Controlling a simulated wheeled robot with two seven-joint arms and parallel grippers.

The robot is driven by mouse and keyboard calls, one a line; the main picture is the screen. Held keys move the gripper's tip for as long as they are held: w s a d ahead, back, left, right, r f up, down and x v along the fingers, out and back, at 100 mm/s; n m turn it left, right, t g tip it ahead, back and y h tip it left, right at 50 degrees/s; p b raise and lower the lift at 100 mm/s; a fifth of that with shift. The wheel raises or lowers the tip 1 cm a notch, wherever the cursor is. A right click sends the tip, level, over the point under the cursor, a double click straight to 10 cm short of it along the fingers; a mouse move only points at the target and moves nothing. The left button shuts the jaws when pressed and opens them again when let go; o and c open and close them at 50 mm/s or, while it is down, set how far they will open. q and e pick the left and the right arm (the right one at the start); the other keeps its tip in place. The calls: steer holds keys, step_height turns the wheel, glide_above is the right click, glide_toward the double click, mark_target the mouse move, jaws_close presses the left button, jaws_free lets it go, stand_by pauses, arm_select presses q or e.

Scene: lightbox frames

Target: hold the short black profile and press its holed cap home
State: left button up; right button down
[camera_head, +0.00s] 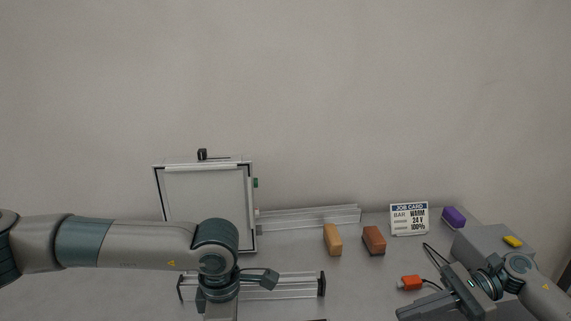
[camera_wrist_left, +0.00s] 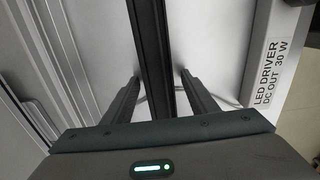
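A black profile (camera_wrist_left: 151,45) runs lengthwise through the left wrist view, between the two fingers of my left gripper (camera_wrist_left: 160,80). The fingers stand apart on either side of it, with a visible gap on the right, so the gripper looks open around or above the bar. In the head view my left wrist (camera_head: 218,290) points down and its fingertips are out of sight. My right gripper (camera_head: 425,308) is low at the right, partly cut by the frame's lower edge; its opening cannot be made out. I cannot make out the holed cap.
A frame with a pale panel (camera_head: 205,200) stands behind my left arm. Aluminium profiles (camera_head: 310,217) lie on the table. Tan (camera_head: 332,240) and brown (camera_head: 374,240) blocks, a job card (camera_head: 409,219), an orange connector (camera_head: 410,283) and a purple block (camera_head: 453,217) stand right. An LED driver (camera_wrist_left: 275,60) is beside the bar.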

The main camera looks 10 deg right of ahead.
arm_select(q)
steer(key=shift+r, duration=0.15)
step_height(320, 180, up, 12)
stand_by(0.6)
